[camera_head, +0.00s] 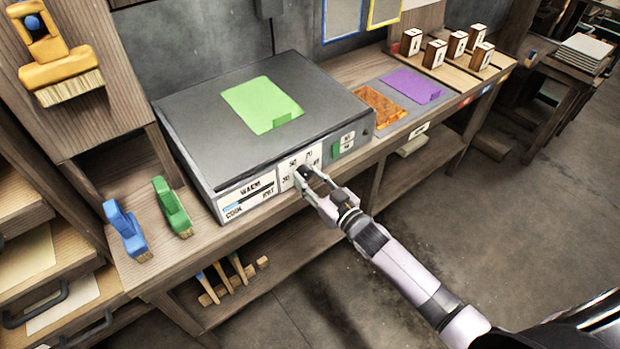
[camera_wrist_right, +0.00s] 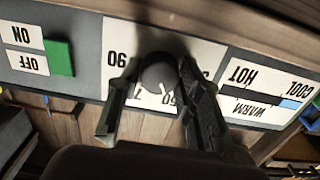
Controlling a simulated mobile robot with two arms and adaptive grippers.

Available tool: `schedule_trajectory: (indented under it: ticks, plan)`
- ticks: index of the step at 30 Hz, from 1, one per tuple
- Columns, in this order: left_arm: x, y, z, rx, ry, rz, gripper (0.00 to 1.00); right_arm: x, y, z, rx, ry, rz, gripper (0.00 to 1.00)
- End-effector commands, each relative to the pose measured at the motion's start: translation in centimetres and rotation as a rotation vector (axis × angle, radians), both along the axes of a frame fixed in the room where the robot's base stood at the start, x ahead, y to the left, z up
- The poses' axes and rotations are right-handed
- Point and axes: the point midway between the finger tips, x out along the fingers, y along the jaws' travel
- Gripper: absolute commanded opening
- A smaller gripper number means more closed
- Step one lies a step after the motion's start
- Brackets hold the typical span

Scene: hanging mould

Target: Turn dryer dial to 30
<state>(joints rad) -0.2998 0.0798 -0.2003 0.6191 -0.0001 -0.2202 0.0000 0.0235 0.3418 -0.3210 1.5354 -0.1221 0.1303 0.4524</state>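The dryer (camera_head: 215,110) is a grey box on the bench with a white dial plate on its front. Its dark round dial (camera_wrist_right: 160,72) sits on that plate; the right wrist view shows it upside down, with 90 to its left and other numbers below, partly covered. My right gripper (camera_head: 308,184) is at the dial, one finger on each side of it. The gap is about as wide as the knob, and I cannot tell whether the fingers touch it. The dial's exact setting is unclear. My left gripper is not in view.
A green on/off switch (camera_wrist_right: 59,58) sits beside the dial plate, and a cool-warm-hot scale (camera_wrist_right: 262,90) on its other side. A green sheet (camera_head: 255,102) lies on the dryer. Blue (camera_head: 126,231) and green (camera_head: 172,208) brushes stand left. The floor at right is clear.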

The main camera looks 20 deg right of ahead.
Motion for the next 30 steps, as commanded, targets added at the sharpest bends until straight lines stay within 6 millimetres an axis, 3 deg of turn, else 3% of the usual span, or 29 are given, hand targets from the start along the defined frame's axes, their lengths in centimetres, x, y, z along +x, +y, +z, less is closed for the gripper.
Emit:
schedule_trajectory:
  ticks: [11, 22, 30]
  plan:
    - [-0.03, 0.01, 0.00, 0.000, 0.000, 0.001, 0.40, -0.01, -0.03, -0.01, 0.000, 0.000, 0.000, 0.06]
    - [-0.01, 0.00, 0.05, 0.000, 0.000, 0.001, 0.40, -0.01, -0.04, -0.01, -0.058, -0.021, -0.001, 0.06]
    - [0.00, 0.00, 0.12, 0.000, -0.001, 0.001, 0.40, -0.01, -0.04, -0.02, -0.237, -0.086, 0.000, 0.06]
